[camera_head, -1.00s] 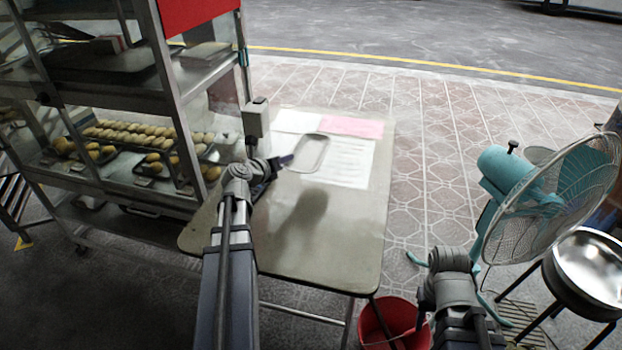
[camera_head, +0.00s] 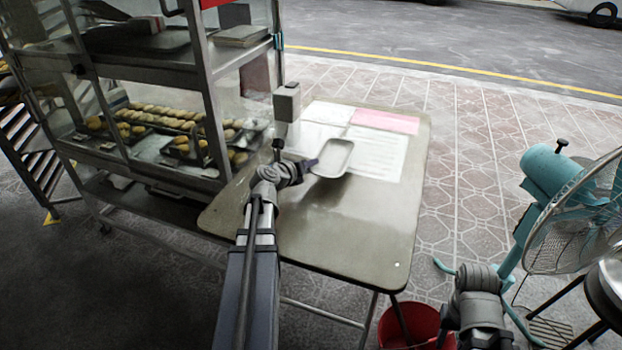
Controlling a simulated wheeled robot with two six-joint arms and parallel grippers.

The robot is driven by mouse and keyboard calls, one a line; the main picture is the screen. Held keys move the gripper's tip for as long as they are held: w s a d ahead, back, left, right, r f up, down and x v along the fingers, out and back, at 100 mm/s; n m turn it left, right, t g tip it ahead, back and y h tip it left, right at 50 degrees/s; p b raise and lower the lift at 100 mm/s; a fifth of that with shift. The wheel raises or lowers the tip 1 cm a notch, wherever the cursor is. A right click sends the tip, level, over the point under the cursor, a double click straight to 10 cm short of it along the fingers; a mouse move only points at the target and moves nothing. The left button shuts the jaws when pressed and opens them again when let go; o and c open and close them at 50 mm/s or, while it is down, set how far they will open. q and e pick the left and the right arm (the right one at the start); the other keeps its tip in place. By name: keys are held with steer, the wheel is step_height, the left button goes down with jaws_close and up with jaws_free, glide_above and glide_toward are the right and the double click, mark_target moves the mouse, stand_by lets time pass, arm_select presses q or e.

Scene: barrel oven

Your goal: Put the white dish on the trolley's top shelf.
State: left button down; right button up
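The white dish (camera_head: 335,157), a shallow rounded rectangle, is above the table, over the white papers. My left gripper (camera_head: 312,167) is at its left edge and appears shut on its rim; the fingertips are small and partly hidden. A shadow lies on the table below the dish. The metal trolley (camera_head: 213,110) stands at the left. Its top shelf (camera_head: 193,63) holds a dark tray at the left and a pale flat stack (camera_head: 242,36) at the right. My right arm shows at the bottom right; its gripper is not in view.
The metal table (camera_head: 345,235) has a clear front half, with white and pink papers (camera_head: 386,121) behind. A grey box on a post (camera_head: 287,103) stands between table and trolley. Trays of buns (camera_head: 180,120) fill the lower shelf. A teal fan (camera_head: 548,170) and red bucket (camera_head: 410,322) are right.

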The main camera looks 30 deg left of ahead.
mark_target(311, 179)
arm_select(q)
steer(key=shift+f+b, duration=1.8)
steer(key=shift+b, duration=0.05)
steer(key=shift+f, duration=0.2)
steer(key=c, duration=1.4)
jaws_free()
steer(key=shift+r, duration=0.1)
steer(key=shift+o, duration=0.2)
